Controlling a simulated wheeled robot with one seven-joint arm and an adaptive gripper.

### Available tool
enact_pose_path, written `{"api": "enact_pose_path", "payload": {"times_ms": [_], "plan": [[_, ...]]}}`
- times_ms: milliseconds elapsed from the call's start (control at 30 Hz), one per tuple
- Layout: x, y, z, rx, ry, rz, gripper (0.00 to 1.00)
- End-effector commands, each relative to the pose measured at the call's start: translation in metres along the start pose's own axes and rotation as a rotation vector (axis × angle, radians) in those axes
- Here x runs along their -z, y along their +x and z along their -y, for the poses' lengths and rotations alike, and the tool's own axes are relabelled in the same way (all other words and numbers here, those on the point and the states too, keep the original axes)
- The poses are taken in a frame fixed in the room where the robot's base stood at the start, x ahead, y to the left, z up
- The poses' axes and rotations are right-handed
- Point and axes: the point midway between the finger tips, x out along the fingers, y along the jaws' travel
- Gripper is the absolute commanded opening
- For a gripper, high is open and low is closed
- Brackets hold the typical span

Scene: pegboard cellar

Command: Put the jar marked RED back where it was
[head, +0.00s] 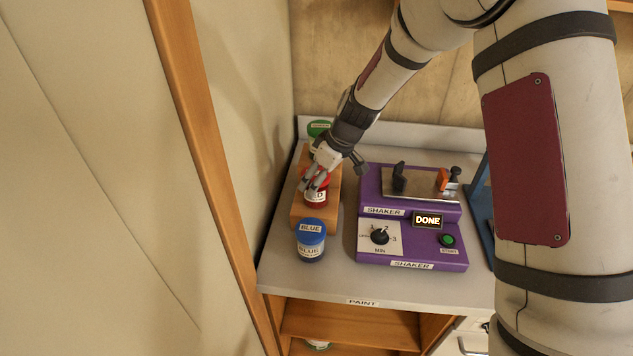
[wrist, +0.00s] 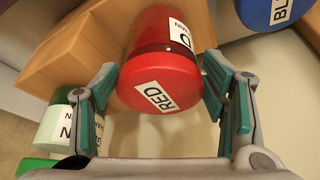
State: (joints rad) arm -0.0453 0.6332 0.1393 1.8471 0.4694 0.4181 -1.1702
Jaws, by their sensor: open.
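The red jar (head: 317,198), its lid labelled RED in the wrist view (wrist: 160,85), appears to stand on a wooden block (head: 302,212) on the grey bench. My gripper (head: 316,183) is open around it. In the wrist view one finger is on each side of the jar, my gripper (wrist: 162,80) showing a gap at the left finger; whether the right finger touches it I cannot tell. The purple shaker (head: 412,232) stands to the right with an empty-looking plate and a display reading DONE. The block also shows in the wrist view (wrist: 75,50).
A blue jar (head: 311,242) marked BLUE stands just in front of the block. A green-lidded jar (head: 318,129) is behind, near the wall. A wooden post (head: 205,130) edges the bench's left side. Grey bench shows between block and shaker.

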Motion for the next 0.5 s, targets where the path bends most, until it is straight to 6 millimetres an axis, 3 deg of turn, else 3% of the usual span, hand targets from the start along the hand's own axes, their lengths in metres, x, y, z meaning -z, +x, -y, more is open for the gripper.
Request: {"api": "enact_pose_path", "payload": {"times_ms": [300,500], "plan": [[0.001,-0.066,-0.002,-0.004,0.001,-0.004,0.67],[0.001,-0.092,-0.001,-0.001,0.001,-0.002,0.67]]}}
